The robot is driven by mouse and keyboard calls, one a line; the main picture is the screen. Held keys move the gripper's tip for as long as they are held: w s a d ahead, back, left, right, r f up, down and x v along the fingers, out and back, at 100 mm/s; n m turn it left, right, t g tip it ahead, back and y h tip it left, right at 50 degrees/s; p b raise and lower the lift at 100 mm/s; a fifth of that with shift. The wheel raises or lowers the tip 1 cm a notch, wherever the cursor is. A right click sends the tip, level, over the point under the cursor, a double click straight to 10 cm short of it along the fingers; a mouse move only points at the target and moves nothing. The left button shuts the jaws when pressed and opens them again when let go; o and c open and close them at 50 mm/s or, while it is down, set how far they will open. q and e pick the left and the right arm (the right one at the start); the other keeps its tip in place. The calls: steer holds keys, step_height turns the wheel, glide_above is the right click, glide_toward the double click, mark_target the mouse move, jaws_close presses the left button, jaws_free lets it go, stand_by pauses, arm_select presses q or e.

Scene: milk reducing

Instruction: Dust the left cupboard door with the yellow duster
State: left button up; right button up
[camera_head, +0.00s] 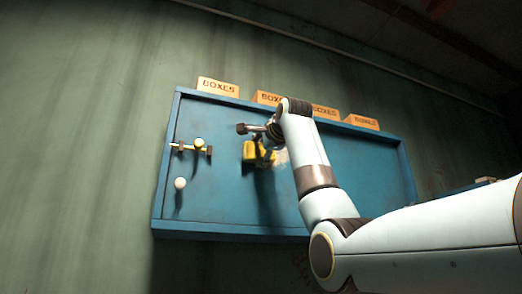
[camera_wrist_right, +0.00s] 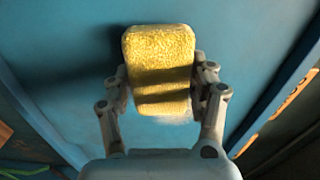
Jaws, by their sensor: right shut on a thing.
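The yellow duster (camera_head: 249,152) is a rounded, rough-textured block in front of the blue cupboard front. In the right wrist view the duster (camera_wrist_right: 159,60) sits between the two fingers of my right gripper (camera_wrist_right: 161,82), which is shut on it. Dark shadow bands cross the duster and the blue surface behind it. I cannot tell whether it touches the surface. The left cupboard door (camera_head: 220,205) is the blue left part of the front; my right arm hides the middle, so its seam is not clear. My left gripper is not in view.
Orange "BOXES" signs (camera_head: 218,87) stand along the top. The green wall (camera_head: 80,130) is bare at left.

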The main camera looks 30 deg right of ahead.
steer(key=shift+w+d+p, duration=0.15)
steer(key=shift+w+p, duration=0.3)
steer(key=shift+w, duration=0.15)
steer(key=shift+d, duration=0.15)
